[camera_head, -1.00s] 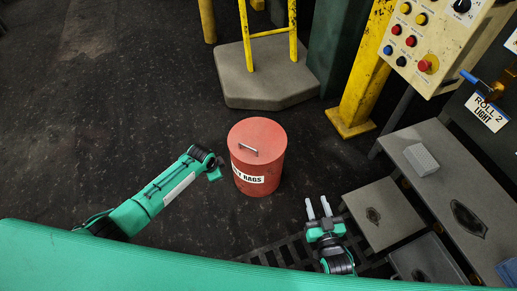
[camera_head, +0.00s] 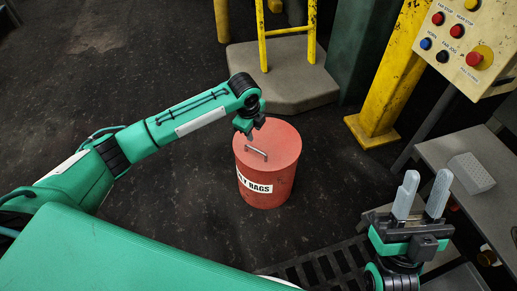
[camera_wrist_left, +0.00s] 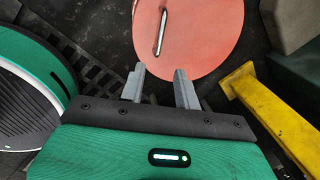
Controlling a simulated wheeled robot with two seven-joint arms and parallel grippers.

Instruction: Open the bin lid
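The red bin (camera_head: 264,180) stands upright on the dark floor with a white label on its side. Its flat round lid (camera_head: 275,140) is on, with a thin metal handle (camera_head: 256,154) across it. My left gripper (camera_head: 250,134) is over the left edge of the lid, pointing down; its fingers are hard to see there. In the left wrist view, my left gripper (camera_wrist_left: 160,84) is open and empty, with the lid (camera_wrist_left: 205,35) and handle (camera_wrist_left: 161,32) beyond its fingertips. My right gripper (camera_head: 423,190) is open and empty, fingers up, at the right.
A yellow post (camera_head: 393,85) and a grey platform (camera_head: 285,85) with yellow rails stand behind the bin. A control panel (camera_head: 465,40) and a grey bench (camera_head: 455,150) are at the right. Floor left of the bin is clear.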

